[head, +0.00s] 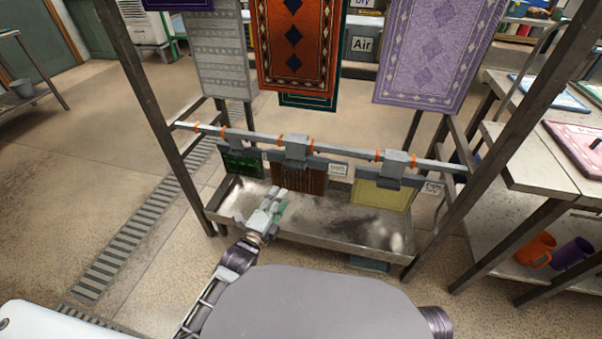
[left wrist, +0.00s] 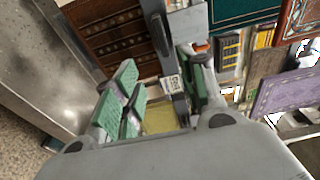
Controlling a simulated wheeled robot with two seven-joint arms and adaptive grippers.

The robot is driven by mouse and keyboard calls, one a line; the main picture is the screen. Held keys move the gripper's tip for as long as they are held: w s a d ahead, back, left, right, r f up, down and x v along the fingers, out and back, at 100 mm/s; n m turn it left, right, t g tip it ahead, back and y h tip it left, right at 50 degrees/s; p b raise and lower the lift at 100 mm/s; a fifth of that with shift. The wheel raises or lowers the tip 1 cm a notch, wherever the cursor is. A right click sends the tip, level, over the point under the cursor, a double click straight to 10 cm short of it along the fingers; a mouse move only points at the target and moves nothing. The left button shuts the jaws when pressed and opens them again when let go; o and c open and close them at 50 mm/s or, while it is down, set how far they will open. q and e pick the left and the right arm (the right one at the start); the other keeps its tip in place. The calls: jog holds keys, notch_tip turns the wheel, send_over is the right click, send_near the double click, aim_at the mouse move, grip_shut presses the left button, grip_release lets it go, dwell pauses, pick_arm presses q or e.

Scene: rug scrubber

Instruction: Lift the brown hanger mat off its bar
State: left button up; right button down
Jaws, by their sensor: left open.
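The brown hanger mat (head: 300,182) hangs from the grey bar (head: 350,149) between a green mat (head: 243,163) and a yellow mat (head: 380,196). A grey clamp (head: 296,150) is at its top. In the left wrist view the brown mat (left wrist: 112,38) is at the upper left, beyond the fingers. My left gripper (head: 270,207) is open, in front of and below the brown mat's lower left part. In the left wrist view, nothing is held between its green-padded fingers (left wrist: 165,90). My right gripper is not in view.
A metal tray (head: 228,208) lies below the hanging mats. Dark posts (head: 160,115) stand at both sides of the rack. Larger rugs, including an orange one (head: 293,50) and a purple one (head: 435,50), hang behind. A workbench (head: 525,170) stands at right.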

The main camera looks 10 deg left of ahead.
pick_arm(q)
jog(key=shift+r, duration=0.15)
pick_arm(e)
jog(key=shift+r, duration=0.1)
pick_arm(q)
jog(key=shift+w, duration=0.15)
jog(key=b, duration=0.2)
send_near(296, 170)
jog(key=w, duration=0.1)
jog(key=shift+b+x, duration=0.3)
jog(key=shift+x, duration=1.4)
jog(key=shift+d, duration=0.15)
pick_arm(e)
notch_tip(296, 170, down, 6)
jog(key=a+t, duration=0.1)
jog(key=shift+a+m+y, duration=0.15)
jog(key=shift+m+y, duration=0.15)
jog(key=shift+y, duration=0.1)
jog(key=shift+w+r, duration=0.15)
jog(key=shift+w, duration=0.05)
pick_arm(q)
jog(key=shift+w, duration=0.1)
